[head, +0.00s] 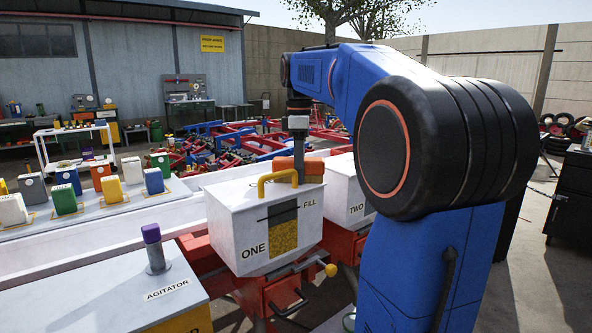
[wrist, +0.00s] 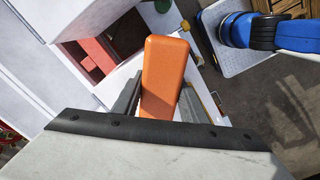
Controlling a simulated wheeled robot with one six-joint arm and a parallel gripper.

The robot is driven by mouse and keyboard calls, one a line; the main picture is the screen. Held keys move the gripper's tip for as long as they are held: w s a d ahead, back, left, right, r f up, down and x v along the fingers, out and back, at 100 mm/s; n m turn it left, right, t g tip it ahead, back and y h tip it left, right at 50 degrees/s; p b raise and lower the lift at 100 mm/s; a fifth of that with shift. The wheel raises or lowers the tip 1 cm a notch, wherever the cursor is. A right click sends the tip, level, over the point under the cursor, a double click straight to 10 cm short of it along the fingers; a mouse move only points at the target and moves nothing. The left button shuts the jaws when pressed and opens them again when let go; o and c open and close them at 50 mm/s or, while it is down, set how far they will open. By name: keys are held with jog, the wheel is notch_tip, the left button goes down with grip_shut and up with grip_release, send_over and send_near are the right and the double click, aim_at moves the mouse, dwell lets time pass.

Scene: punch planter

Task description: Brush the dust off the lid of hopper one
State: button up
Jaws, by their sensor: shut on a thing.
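Hopper one (head: 232,233) is a white box marked ONE and FILL, with a front window showing yellow contents. Its pale lid (head: 235,192) is shut and has a yellow handle (head: 277,176). My gripper (head: 299,172) is over the far right part of the lid, behind that handle. It is shut on an orange block-like handle, probably the brush (head: 314,166). In the wrist view the orange piece (wrist: 164,75) sits between my grey fingers (wrist: 158,100). No bristles show, and I cannot tell whether the brush touches the lid. Dust is not clearly visible.
Hopper two (head: 345,195) stands close on the right, partly behind my arm. An agitator knob with a purple top (head: 152,234) rises at the front left. A lever with a yellow knob (head: 330,270) juts out below hopper one. Coloured containers (head: 110,189) line a bench at left.

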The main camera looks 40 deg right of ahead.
jog(key=shift+w+a, duration=0.15)
jog(key=shift+w, duration=3.7)
jog(key=shift+d+f, duration=0.15)
jog(key=shift+d, duration=0.75)
jog(key=shift+s+d, duration=0.15)
jog(key=shift+s, duration=3.6)
jog(key=shift+r, duration=3.1)
jog(key=shift+r, duration=0.1)
jog(key=shift+r, duration=1.4)
